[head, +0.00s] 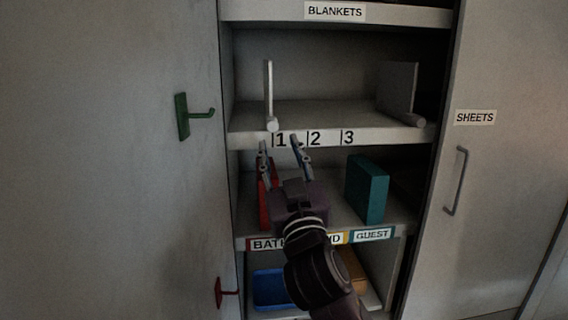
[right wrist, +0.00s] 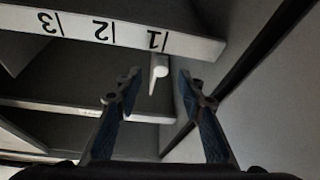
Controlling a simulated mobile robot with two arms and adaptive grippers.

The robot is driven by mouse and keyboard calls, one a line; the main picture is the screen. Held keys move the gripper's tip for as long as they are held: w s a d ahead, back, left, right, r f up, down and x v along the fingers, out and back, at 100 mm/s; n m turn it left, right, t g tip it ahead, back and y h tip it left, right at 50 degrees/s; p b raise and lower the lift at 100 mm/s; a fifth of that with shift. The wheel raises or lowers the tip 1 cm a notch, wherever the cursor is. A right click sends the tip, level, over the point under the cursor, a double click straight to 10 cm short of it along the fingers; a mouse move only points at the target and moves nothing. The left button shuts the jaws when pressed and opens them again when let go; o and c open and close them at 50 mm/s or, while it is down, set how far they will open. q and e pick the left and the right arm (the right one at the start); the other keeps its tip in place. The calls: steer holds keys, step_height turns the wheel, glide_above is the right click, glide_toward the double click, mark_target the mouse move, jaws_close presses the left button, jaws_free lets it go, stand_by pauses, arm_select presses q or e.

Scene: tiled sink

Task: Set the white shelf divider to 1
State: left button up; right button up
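A thin white divider (head: 268,88) stands upright on the shelf marked 1, 2, 3. Its round front knob (head: 272,124) is just above the line at the left of the 1. In the right wrist view, where the numbers are upside down, the knob (right wrist: 161,72) appears between my fingers, beyond the 1. My right gripper (head: 279,143) is open and empty, its fingertips just below the front edge by the 1. Its fingers (right wrist: 158,84) show a clear gap around the knob, with no contact visible. My left gripper is not in view.
A wider pale divider (head: 399,86) with a knob stands at the right of the same shelf. Below are a red item (head: 264,200), partly hidden by my arm, and a teal box (head: 368,188). A door with a green hook (head: 182,116) is left. The middle of the numbered shelf is clear.

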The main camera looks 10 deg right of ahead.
steer(key=shift+v, duration=2)
